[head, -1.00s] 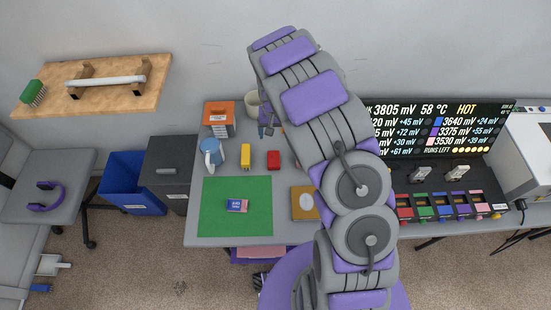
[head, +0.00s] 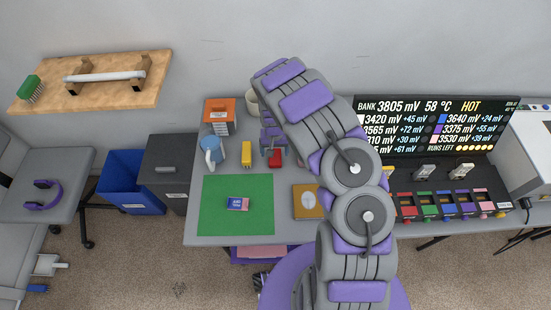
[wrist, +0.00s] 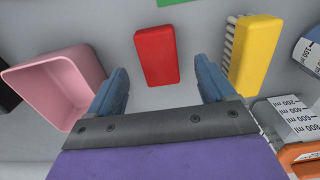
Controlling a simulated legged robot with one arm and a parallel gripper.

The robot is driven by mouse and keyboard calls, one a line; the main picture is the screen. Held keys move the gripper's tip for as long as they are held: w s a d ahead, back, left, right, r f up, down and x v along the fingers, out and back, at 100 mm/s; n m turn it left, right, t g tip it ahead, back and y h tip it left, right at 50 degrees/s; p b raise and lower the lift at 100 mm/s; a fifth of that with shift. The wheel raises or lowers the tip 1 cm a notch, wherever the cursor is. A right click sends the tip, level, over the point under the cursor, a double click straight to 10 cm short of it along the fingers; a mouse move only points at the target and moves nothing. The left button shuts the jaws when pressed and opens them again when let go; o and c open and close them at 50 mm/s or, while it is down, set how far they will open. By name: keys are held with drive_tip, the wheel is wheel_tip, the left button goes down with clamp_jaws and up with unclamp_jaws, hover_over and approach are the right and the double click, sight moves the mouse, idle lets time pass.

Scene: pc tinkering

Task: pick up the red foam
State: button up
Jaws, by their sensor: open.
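The red foam (head: 275,159) is a small red block lying on the grey table, behind the green mat. In the wrist view the red foam (wrist: 157,56) lies ahead of my gripper (wrist: 162,84), roughly centred between its two blue-grey fingers. My gripper is open and empty, with the fingers spread wider than the block and apart from it. In the head view my gripper (head: 271,147) is over the back of the table and covers part of the foam.
A yellow brush (wrist: 255,52) lies close to the right of the foam in the wrist view, and a pink bin (wrist: 52,88) stands to the left. A blue measuring jug (head: 211,150) and an orange-topped container (head: 219,117) stand nearby.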

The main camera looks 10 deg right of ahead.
sight(275, 156)
drive_tip(key=f+b, duration=0.1)
drive_tip(key=f, duration=0.3)
drive_tip(key=shift+w+f, duration=0.1)
drive_tip(key=shift+w, duration=0.1)
drive_tip(key=shift+d, duration=0.2)
drive_tip(key=shift+c, duration=0.7)
drive_tip(key=shift+a, duration=0.25)
drive_tip(key=c, duration=0.7)
drive_tip(key=shift+d, duration=0.15)
drive_tip(key=shift+c, duration=1.4)
